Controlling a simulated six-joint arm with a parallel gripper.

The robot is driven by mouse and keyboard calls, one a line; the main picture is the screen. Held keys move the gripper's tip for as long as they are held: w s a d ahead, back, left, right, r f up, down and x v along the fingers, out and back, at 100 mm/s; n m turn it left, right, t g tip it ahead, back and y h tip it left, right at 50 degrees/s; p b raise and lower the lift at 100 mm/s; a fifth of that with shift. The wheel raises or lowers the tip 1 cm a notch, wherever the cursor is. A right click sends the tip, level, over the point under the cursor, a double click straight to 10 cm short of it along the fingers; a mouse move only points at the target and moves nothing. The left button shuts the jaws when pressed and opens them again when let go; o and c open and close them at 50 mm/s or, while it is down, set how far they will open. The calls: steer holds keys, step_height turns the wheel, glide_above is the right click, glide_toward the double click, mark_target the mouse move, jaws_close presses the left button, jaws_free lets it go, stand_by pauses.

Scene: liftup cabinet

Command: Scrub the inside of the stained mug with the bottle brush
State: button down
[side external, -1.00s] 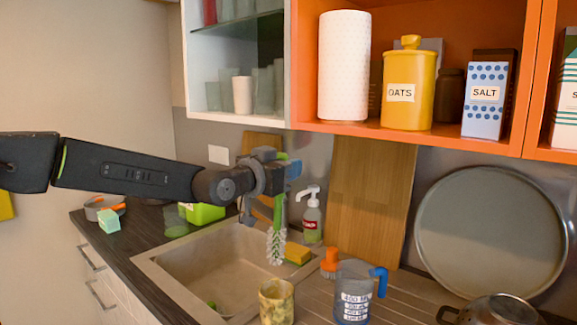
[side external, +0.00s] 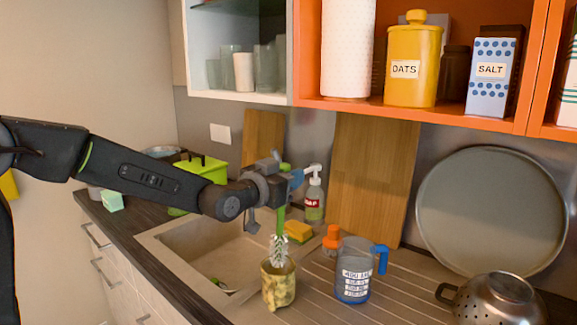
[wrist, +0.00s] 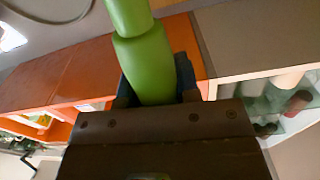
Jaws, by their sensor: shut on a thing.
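The stained mug (side external: 279,287), pale with yellow-brown blotches, stands upright on the counter by the sink's right front edge. My gripper (side external: 288,180) is shut on the green handle of the bottle brush (side external: 279,247) and holds it upright, bristles down, above the mug. The lower bristles are at the mug's mouth, and their tip is hidden behind or inside the rim; I cannot tell how deep. In the wrist view the green handle (wrist: 147,60) sits between the jaws (wrist: 160,92). The mug and the bristles are not in the wrist view.
A measuring jug (side external: 354,272) with a blue handle stands just right of the mug. An orange-topped brush (side external: 332,238), yellow sponge (side external: 298,231) and soap bottle (side external: 314,197) stand behind. The sink (side external: 205,262) lies left. A colander (side external: 497,299) is far right. The orange cabinet (side external: 420,108) hangs above.

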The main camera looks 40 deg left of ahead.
mark_target(282, 217)
steer(key=shift+f, duration=4.35)
steer(key=shift+d, duration=0.2)
